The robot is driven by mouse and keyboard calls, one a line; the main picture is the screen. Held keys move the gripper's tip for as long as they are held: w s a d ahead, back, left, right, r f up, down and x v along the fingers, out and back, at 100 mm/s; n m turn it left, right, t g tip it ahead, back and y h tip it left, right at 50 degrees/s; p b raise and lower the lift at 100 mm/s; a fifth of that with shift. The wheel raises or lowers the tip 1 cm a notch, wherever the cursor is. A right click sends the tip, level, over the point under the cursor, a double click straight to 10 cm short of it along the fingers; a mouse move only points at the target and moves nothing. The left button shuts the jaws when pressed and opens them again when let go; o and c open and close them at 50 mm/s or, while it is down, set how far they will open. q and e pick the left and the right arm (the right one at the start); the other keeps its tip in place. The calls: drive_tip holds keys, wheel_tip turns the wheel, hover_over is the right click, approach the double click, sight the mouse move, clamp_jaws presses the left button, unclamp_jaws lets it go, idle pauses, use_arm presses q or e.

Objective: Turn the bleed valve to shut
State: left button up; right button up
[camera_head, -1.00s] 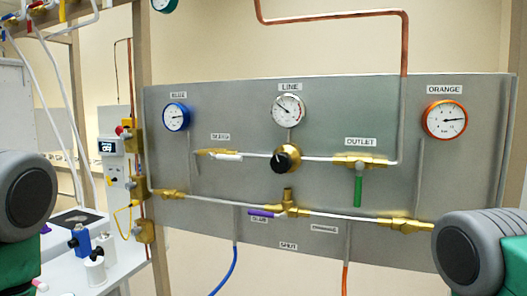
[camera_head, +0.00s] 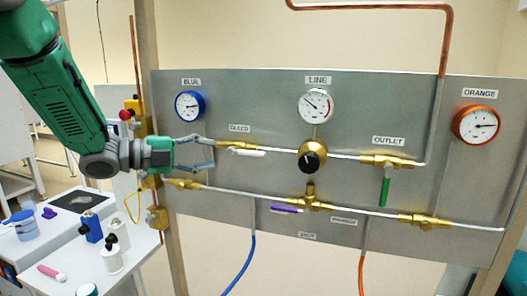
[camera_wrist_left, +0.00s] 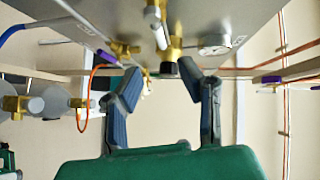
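The bleed valve is a brass fitting (camera_head: 222,145) under the BLEED label, on the left half of the grey panel (camera_head: 215,215). Its white lever (camera_head: 247,152) points right, roughly along the pipe. My left gripper (camera_head: 203,152) is just left of the fitting, with its two fingers spread and nothing between them. In the head view the upper fingertip overlaps the fitting's left end; I cannot tell whether they touch. In the left wrist view my open fingers (camera_wrist_left: 163,72) point toward brass fittings (camera_wrist_left: 172,48) and a white lever (camera_wrist_left: 152,16). My right gripper is out of view.
A regulator with a black knob (camera_head: 312,155) sits right of the bleed valve. The green outlet lever (camera_head: 385,191) hangs down, and a purple lever (camera_head: 286,209) lies lower. A white side table (camera_head: 60,258) with bottles stands below my left arm.

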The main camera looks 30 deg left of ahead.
sight(246, 154)
use_arm(q)
drive_tip(key=p+x, duration=0.1)
drive_tip(key=x, duration=0.4)
drive_tip(key=shift+w+d, duration=0.25)
drive_tip(key=shift+d, duration=0.15)
drive_tip(key=x, duration=0.3)
drive_tip(key=a+p+x, duration=0.1)
drive_tip(key=x, duration=0.1)
drive_tip(key=shift+w+d+f, duration=0.1)
drive_tip(key=shift+w+f, duration=0.15)
drive_tip(key=shift+w, duration=0.15)
drive_tip(key=shift+w+d, duration=0.15)
drive_tip(key=shift+w, duration=0.05)
drive_tip(key=shift+d+r, duration=0.1)
drive_tip(key=shift+d, duration=0.3)
clamp_jaws()
